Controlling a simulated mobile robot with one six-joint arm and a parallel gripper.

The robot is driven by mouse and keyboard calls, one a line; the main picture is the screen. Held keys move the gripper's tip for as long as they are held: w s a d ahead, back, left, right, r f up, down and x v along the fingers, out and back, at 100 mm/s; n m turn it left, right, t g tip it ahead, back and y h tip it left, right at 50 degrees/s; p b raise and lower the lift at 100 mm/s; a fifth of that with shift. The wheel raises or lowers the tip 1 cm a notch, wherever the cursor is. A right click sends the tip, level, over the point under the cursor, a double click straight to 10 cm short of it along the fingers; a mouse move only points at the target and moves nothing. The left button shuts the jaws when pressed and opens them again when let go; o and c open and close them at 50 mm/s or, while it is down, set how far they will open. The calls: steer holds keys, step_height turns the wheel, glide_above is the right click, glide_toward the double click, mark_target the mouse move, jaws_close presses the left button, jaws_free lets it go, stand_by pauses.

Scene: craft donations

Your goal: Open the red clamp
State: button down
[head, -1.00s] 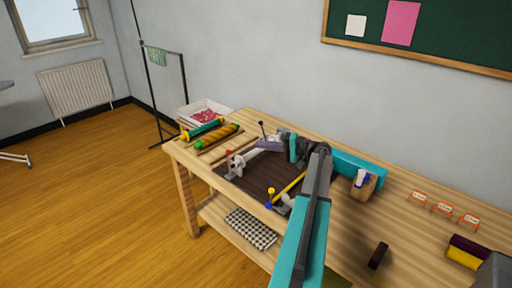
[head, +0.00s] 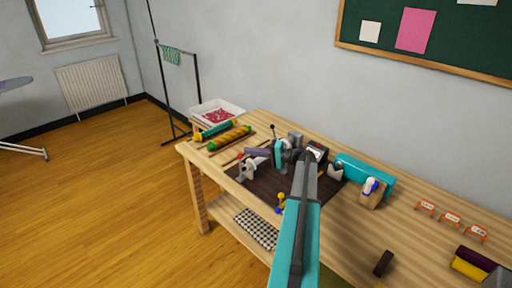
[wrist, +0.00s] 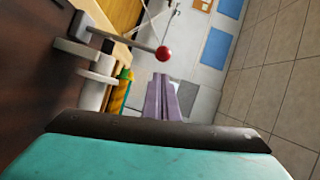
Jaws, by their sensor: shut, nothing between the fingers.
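The red clamp is a pale grey clamp (head: 246,169) with a red ball knob (head: 240,156) on its lever, at the left side of the dark mat on the workbench. In the wrist view the red knob (wrist: 163,53) is on a thin grey rod, just beyond the fingertips. My gripper (head: 248,152) has purple-grey fingers that point left, close to the knob. In the wrist view the fingers (wrist: 162,82) are together and empty. A small gap shows between fingertips and knob in the picture; I cannot tell its depth. My arm hides part of the mat.
A clamp with a yellow knob (head: 281,196) stands at the mat's front, and a black-knobbed lever (head: 272,127) at its back. Fabric rolls (head: 230,138) lie to the left, by a white tray (head: 217,112).

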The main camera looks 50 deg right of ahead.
steer(key=shift+s+a+f, duration=0.1)
steer(key=shift+a, duration=0.55)
steer(key=shift+a+f, duration=0.1)
steer(key=shift+a, duration=0.05)
